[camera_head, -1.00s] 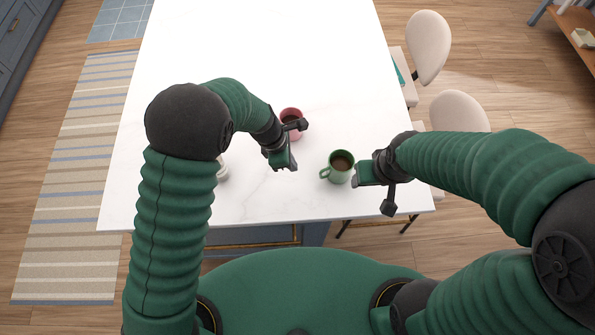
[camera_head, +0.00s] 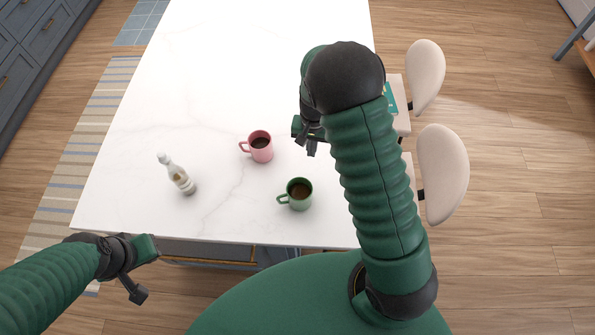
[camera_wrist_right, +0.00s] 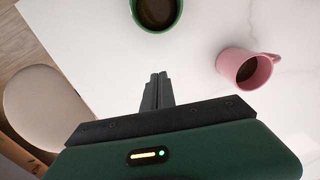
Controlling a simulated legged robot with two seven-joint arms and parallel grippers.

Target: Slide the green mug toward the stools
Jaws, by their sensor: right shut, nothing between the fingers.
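The green mug (camera_head: 297,204) stands upright on the white tabletop near its front edge, holding dark liquid, its handle to the left. It also shows at the top of the right wrist view (camera_wrist_right: 136,22), cut off by the frame. My right gripper (camera_head: 310,148) is past the mug and slightly right in the head view. Its fingers (camera_wrist_right: 158,82) are shut and empty, apart from the mug. My left gripper (camera_head: 156,252) is at the table's front left edge, away from the mug; its fingers are unclear. Two pale stools (camera_head: 446,175) (camera_head: 428,75) stand along the right side.
A pink mug (camera_head: 262,156) stands behind and left of the green one; it also shows in the right wrist view (camera_wrist_right: 258,74). The white table (camera_head: 235,60) is clear toward the back. My right arm hides part of its right edge.

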